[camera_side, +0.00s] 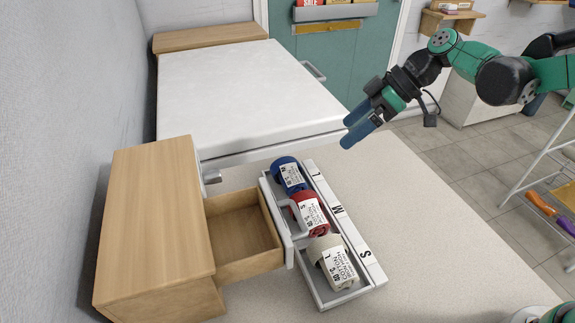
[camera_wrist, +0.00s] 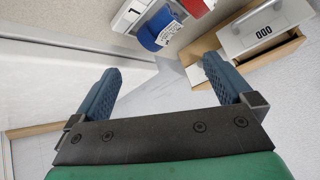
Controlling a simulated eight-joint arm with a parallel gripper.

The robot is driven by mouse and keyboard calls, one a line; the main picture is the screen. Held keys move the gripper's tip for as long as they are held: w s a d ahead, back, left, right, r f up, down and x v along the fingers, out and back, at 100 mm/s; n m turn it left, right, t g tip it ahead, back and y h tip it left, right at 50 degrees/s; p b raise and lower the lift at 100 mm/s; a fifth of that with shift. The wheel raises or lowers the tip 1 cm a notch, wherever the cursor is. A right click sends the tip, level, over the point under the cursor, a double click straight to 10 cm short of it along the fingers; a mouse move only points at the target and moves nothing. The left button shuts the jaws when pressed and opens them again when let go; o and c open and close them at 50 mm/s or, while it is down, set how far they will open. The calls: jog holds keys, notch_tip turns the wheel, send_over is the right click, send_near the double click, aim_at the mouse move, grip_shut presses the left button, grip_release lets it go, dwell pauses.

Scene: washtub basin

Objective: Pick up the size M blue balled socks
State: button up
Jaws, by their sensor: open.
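The blue balled socks (camera_side: 284,167) lie at the far end of a narrow grey tray (camera_side: 315,290), with a white label that seems to read M. Red balled socks (camera_side: 316,205) lie in the middle and cream balled socks (camera_side: 321,246) at the near end. The tray's right strip is marked with letters, M in the middle and S nearest. My gripper (camera_side: 345,132) is open and empty, above and to the right of the blue socks, clear of them. In the wrist view the blue socks (camera_wrist: 151,31) show beyond my open fingertips (camera_wrist: 162,68).
A small wooden cabinet (camera_side: 155,210) stands left of the tray. Its open drawer (camera_side: 245,235) has a grey front and handle (camera_side: 297,221) close against the tray. A white-topped unit (camera_side: 240,85) is behind. The beige worktop (camera_side: 430,250) is clear to the right.

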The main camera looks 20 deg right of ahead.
aim_at(294, 169)
jog(key=w+a+f+n+y, duration=0.1)
jog(key=n, duration=0.1)
jog(key=w+a+f+n+g+y, duration=0.1)
jog(key=f+n, duration=0.1)
jog(key=w+f+n+g+y, duration=0.1)
jog(key=f+n+y, duration=0.1)
jog(key=shift+w+a+f, duration=0.15)
jog(key=shift+a+f, duration=0.1)
jog(key=shift+a, duration=0.15)
jog(key=shift+a+f+n+g+y, duration=0.3)
jog(key=shift+f+n, duration=0.25)
jog(key=shift+n, duration=0.25)
jog(key=shift+x, duration=2.75)
jog(key=c, duration=0.9)
jog(key=shift+c, duration=0.3)
jog(key=shift+r, duration=0.1)
